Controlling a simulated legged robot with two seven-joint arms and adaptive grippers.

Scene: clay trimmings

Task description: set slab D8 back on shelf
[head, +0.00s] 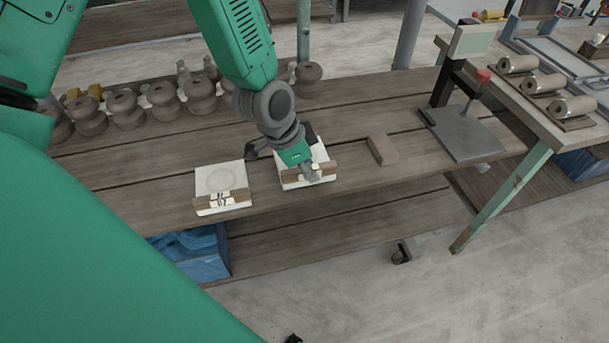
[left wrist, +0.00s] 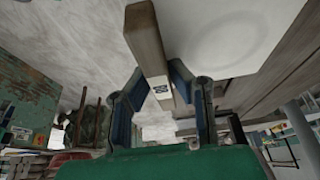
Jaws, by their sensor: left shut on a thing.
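My left gripper (head: 300,165) is over the right-hand of two pale square slabs with wooden front bars. This right slab (head: 289,183) is at the shelf's front edge and partly hidden by the gripper; I cannot tell whether it rests or hovers. In the left wrist view the fingers (left wrist: 166,92) are shut on its wooden bar (left wrist: 146,38), with a small tag between them and the pale slab (left wrist: 240,35) beyond. The left slab (head: 220,178) lies flat on the wooden shelf (head: 352,190); its label is too small to read surely. My right gripper does not show.
A row of grey clay pots (head: 124,106) stands along the back left. A small brown block (head: 382,150) lies right of the held slab. A black stand with a grey plate (head: 462,135) is farther right. A blue-covered box (head: 200,262) sits below.

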